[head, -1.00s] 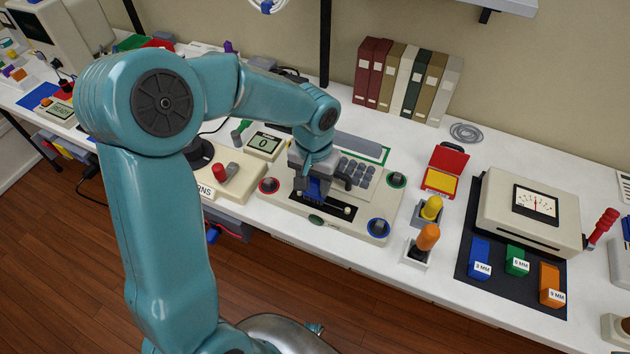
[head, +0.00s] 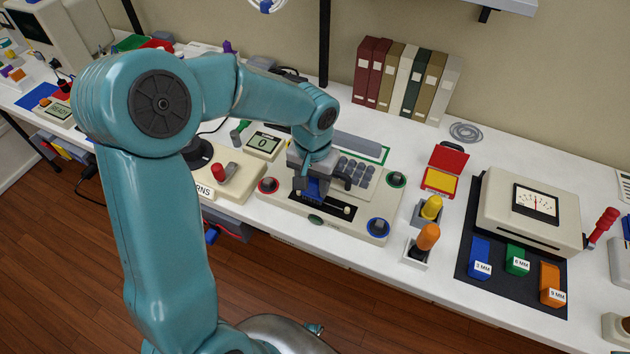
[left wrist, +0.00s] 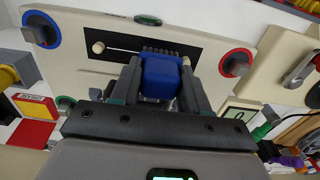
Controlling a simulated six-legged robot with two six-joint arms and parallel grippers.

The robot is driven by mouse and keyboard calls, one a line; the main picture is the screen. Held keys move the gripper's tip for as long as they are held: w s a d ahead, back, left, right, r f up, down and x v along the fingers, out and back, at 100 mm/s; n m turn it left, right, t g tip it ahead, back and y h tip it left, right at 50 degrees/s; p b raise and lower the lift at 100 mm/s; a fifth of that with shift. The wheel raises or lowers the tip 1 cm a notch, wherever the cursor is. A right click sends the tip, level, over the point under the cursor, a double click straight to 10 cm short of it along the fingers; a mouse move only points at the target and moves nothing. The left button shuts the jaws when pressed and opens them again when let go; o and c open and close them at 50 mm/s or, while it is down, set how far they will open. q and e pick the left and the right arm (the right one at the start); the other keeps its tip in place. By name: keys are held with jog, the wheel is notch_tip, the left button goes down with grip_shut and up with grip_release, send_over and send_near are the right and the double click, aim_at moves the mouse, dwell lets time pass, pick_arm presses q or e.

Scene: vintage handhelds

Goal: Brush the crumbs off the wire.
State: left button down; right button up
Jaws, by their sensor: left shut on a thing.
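My left gripper (head: 314,188) is shut on a blue block-like handle, and the hold shows closely in the left wrist view (left wrist: 160,85). Dark bristles (left wrist: 158,51) show at the far end of this blue brush (left wrist: 160,76), over a dark slot. The slot (head: 332,206) lies in a cream panel (head: 285,203) with a small pale peg (head: 347,210) near its right end. My right gripper is not in view.
Coloured knobs, red (head: 268,185), green (head: 396,180) and blue (head: 378,227), sit at the panel's corners. Yellow (head: 432,207) and orange (head: 428,236) handles stand to its right, before a cream meter (head: 530,212). A counter (head: 264,145) reads 0 behind left.

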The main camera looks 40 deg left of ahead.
pick_arm(q)
jog(key=shift+d, duration=0.15)
jog(key=shift+w+d, duration=0.25)
jog(key=shift+d, duration=0.6)
jog(key=shift+w+d, duration=0.25)
jog(key=shift+d, duration=0.75)
jog(key=shift+a, duration=0.1)
jog(key=shift+s+a+f+b, duration=0.1)
jog(key=shift+s+a+b, duration=0.15)
jog(key=shift+a, duration=0.7)
jog(key=shift+s+a+b, duration=0.1)
jog(key=shift+s+a, duration=0.15)
jog(key=shift+a, duration=0.7)
jog(key=shift+d, duration=0.1)
